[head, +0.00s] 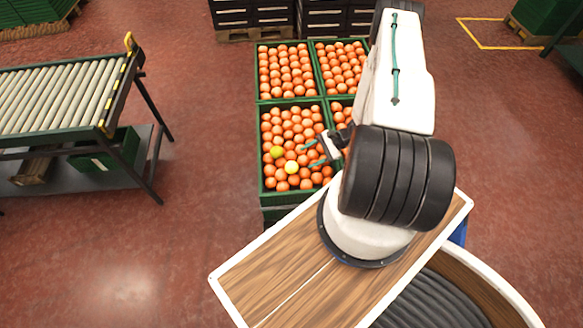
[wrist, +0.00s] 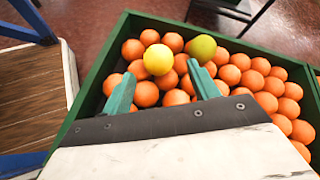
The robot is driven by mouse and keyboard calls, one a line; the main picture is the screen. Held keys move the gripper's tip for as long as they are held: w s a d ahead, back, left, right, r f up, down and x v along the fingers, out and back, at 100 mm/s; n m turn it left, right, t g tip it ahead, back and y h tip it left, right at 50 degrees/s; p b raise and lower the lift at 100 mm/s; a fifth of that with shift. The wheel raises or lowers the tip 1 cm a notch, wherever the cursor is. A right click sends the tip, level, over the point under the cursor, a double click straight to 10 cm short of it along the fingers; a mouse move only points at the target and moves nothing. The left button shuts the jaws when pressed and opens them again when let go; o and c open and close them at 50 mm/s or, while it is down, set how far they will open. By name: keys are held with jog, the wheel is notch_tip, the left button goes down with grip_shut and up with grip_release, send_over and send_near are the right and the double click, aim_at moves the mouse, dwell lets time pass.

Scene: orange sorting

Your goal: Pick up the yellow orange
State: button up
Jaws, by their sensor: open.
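The yellow orange (head: 291,167) lies on top of the oranges in the front left green crate (head: 262,160). A greener yellow fruit (head: 277,152) lies close by, up and to the left. In the wrist view the yellow orange (wrist: 158,59) shows just beyond the gap between my fingertips, and the greenish fruit (wrist: 202,48) is to its right. My gripper (head: 315,153) is open and empty, to the right of the yellow orange in the head view. Its two green fingers also show in the wrist view (wrist: 162,74). The yellow orange appears apart from both fingers.
Ordinary oranges (head: 290,125) surround both fruits. Other full crates (head: 313,65) stand behind and to the right, partly hidden by my arm. A roller conveyor (head: 60,98) stands at the left. Red floor is clear between it and the crates.

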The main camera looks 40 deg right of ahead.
aim_at(295, 166)
jog(key=x, duration=0.4)
jog(key=f+x, duration=0.1)
jog(key=x, duration=0.3)
jog(key=shift+s+d, duration=0.25)
jog(key=shift+d, duration=0.05)
jog(key=c, duration=0.8)
